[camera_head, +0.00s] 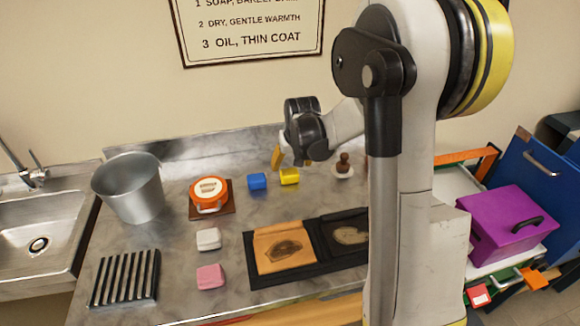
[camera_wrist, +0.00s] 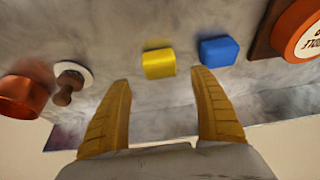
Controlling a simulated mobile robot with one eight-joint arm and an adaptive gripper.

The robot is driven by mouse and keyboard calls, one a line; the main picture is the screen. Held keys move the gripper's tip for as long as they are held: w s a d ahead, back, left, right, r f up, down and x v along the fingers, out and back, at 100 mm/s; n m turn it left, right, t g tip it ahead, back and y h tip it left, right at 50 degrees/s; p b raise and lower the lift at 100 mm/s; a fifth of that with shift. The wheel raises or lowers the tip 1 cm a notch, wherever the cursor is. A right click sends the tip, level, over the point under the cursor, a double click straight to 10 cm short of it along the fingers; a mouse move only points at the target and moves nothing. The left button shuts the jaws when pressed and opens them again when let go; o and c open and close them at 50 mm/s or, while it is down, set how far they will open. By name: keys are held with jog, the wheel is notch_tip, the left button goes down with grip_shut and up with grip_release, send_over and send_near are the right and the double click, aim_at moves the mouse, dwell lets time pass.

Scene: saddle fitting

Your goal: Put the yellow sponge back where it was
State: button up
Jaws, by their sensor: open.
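The yellow sponge (camera_head: 289,176) lies on the grey marbled counter (camera_head: 180,250) toward the back, just right of a blue sponge (camera_head: 257,181). In the wrist view the yellow sponge (camera_wrist: 158,63) appears beyond and between my gripper's fingers, with the blue sponge (camera_wrist: 218,50) to its right. My gripper (camera_wrist: 162,105) is open and empty, its two yellow fingers spread apart. In the head view my gripper (camera_head: 291,152) hangs above the counter near the back wall, close behind the yellow sponge. No contact with the sponge shows.
An orange-lidded tin (camera_head: 208,192) and a metal bucket (camera_head: 130,188) stand to the left. A brown-handled tool on a white dish (camera_head: 343,167) stands right. White (camera_head: 209,239) and pink (camera_head: 210,276) sponges, a black ribbed rack (camera_head: 125,278) and leather pieces (camera_head: 284,248) lie in front.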

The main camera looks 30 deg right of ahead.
jog(key=s+a+r+n+t+p, duration=0.1)
jog(key=s+a+r+n, duration=0.1)
jog(key=s+a+r, duration=1.05)
jog(key=s+a+r+n+t+y, duration=0.1)
jog(key=s+a, duration=0.4)
jog(key=s, duration=0.7)
jog(key=shift+r+t, duration=0.35)
jog(key=shift+t, duration=0.05)
jog(key=shift+f, duration=0.15)
